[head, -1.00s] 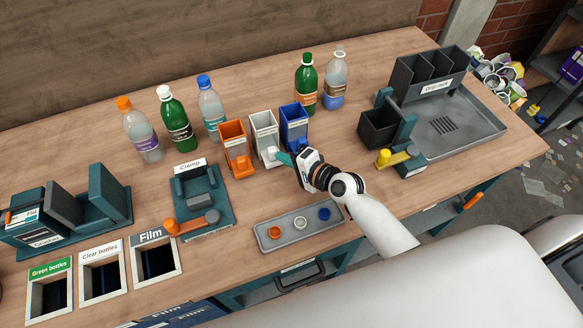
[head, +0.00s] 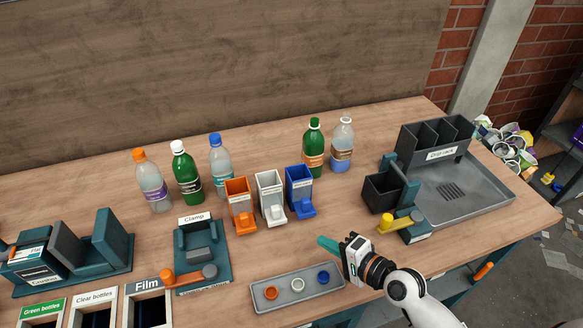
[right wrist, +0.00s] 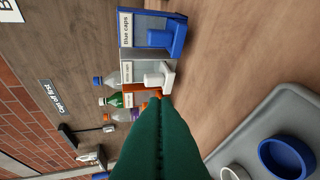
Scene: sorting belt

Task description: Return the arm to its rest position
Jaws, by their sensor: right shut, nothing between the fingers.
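My right gripper (head: 328,244) is shut and empty, its green fingertips above the table between the cap dispensers and the grey cap tray. In the right wrist view its closed green fingers (right wrist: 160,135) fill the lower middle. My right arm (head: 415,300) comes in from the lower right. My left gripper is not in view. The orange dispenser (head: 238,200), white dispenser (head: 270,196) and blue dispenser (head: 299,190) stand in a row just behind and left of the right gripper, apart from it.
The grey tray (head: 262,308) holds an orange, a white and a blue cap. Several bottles stand behind the dispensers. A clamp station (head: 203,255) is left. The yellow-knobbed lever (head: 388,224), dark bin (head: 382,192) and drip rack (head: 425,145) are right. Bare tabletop lies between.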

